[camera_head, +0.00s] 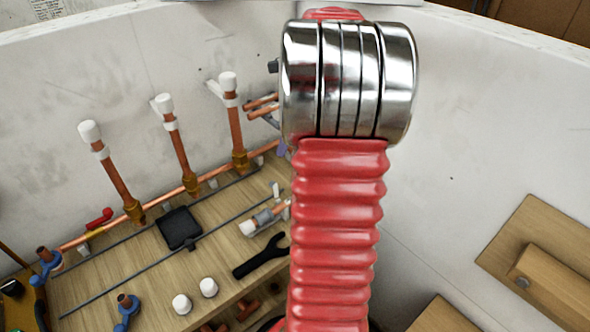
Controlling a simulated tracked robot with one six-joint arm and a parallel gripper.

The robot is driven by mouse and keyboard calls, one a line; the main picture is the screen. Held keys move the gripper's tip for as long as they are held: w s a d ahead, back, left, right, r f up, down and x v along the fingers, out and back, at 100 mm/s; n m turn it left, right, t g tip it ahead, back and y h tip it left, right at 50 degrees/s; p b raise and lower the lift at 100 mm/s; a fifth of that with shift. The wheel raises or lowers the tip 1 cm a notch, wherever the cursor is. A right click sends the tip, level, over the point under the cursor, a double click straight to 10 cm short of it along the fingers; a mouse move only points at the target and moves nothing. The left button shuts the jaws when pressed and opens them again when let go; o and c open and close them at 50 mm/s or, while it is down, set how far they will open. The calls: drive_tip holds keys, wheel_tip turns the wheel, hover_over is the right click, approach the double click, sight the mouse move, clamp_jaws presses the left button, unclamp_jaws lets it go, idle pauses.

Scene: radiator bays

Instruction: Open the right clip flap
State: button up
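A short copper pipe piece with a grey sleeve (264,217) lies at the right of the wooden bench, left of my red arm. A white clip-like part (248,227) is at its left end. A small white upright tab (276,189) stands just above its right end; I cannot tell for certain whether this is the right clip's flap, or whether it is open. My arm covers the area just to the right. My gripper is not in view; only my red ribbed arm and its shiny metal joint show.
Three upright copper pipes with white caps (228,81) stand along the wall, joined to a horizontal pipe. On the bench (85,292) are a black tray (179,228), a black wrench (261,257), two white caps (182,304) and blue-handled valves (126,308). Wooden blocks (545,263) are at right.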

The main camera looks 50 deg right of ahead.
drive_tip(key=r+n+h, duration=0.1)
drive_tip(key=n, duration=0.8)
drive_tip(key=s+r+n+g+h, duration=0.1)
drive_tip(key=n, duration=0.9)
drive_tip(key=s+d+r+n+g, duration=0.1)
drive_tip(key=n, duration=0.9)
drive_tip(key=shift+r+h, duration=0.3)
drive_tip(key=shift+h, duration=0.1)
drive_tip(key=shift+f, duration=0.15)
wheel_tip(320, 180, down, 14)
drive_tip(key=shift+r, duration=0.25)
drive_tip(key=shift+c, duration=0.4)
drive_tip(key=shift+w, duration=0.1)
clamp_jaws()
